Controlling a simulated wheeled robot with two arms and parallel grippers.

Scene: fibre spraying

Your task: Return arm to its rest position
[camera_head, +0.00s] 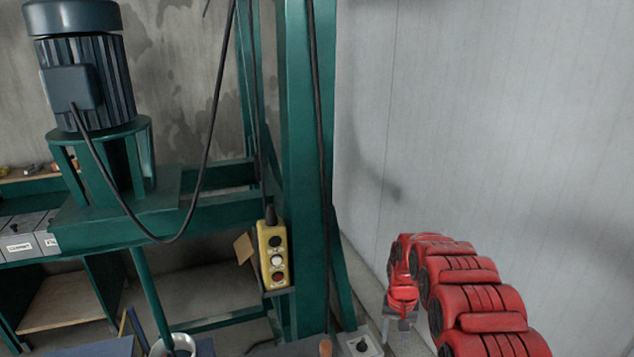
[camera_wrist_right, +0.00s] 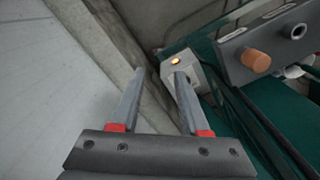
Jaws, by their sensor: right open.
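My right arm (camera_head: 470,290) is red and reaches in from the lower right, bent, with its wrist in front of the pale wall. My right gripper (camera_head: 400,325) points down at the end of the arm and is small and partly hidden by its wrist. In the right wrist view, its two grey fingers (camera_wrist_right: 160,75) are apart, with nothing seen held between them. A small light grey box with a lit orange button (camera_wrist_right: 178,63) lies beyond the fingertips, partly covered by the right-hand finger. My left gripper is not in view.
A green machine frame (camera_head: 305,180) with a dark motor (camera_head: 90,85) fills the left and middle. A yellow button box (camera_head: 275,258) hangs on its column. A grey box with a black knob (camera_head: 360,344) is left of my right gripper. The pale wall (camera_head: 480,120) stands behind my arm.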

